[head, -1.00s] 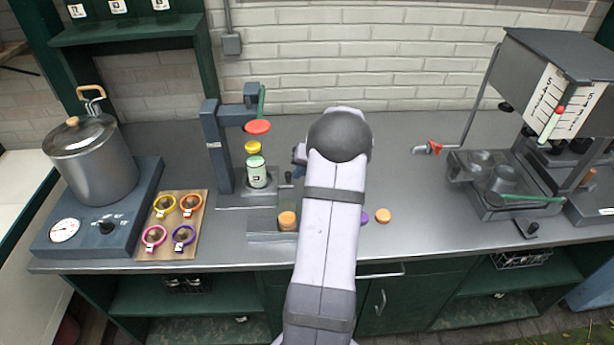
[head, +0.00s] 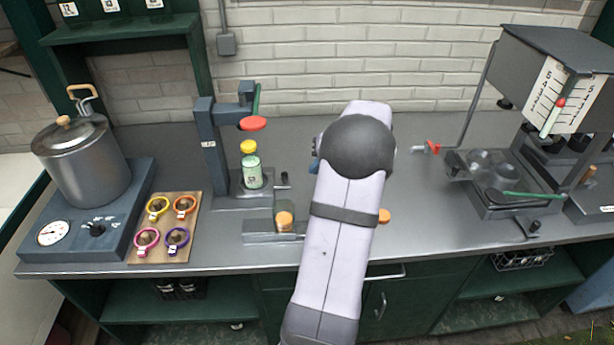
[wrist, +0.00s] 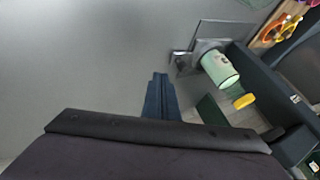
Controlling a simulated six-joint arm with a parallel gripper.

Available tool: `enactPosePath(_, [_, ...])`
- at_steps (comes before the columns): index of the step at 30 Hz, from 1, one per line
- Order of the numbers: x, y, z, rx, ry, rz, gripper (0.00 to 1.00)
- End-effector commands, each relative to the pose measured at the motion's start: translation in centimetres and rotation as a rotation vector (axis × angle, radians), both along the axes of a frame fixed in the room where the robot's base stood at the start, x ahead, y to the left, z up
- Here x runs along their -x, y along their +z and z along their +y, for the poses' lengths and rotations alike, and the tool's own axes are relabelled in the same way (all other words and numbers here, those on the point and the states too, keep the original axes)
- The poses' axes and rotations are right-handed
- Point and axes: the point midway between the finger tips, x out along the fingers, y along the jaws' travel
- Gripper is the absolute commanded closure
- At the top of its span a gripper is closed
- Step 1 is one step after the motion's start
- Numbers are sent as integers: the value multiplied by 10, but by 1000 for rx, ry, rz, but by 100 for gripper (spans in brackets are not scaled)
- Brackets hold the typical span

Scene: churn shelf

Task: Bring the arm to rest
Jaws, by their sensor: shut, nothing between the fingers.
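My gripper (wrist: 160,90) shows in the wrist view with its dark blue fingers shut together and nothing between them. In the head view my arm bends over the middle of the counter and hides most of the gripper. A pale green bottle (head: 252,172) with a yellow cap (head: 248,147) stands in the dark press stand (head: 210,150), below its red disc (head: 253,124). The bottle also shows in the wrist view (wrist: 218,68), to the right of the fingers and apart from them.
A lidded steel pot (head: 85,165) stands on a scale-like base at left, beside a wooden board (head: 150,255) with several coloured rings. An orange-topped piece (head: 284,219) sits left of my arm. A dispenser (head: 545,100) and tray (head: 485,212) stand at right. The back counter is clear.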

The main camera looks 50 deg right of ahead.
Motion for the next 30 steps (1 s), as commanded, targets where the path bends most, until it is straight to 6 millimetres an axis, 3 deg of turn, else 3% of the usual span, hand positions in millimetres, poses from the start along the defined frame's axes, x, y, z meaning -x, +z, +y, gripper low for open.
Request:
enactPosePath(9, [25,32,0,2,-2,0,100])
enactPosePath(22, [29,38,2,-2,2,3,100])
enactPosePath(26, [35,40,12,-19,18,9,100])
enactPosePath(30, [48,45,35,-56,57,28,100])
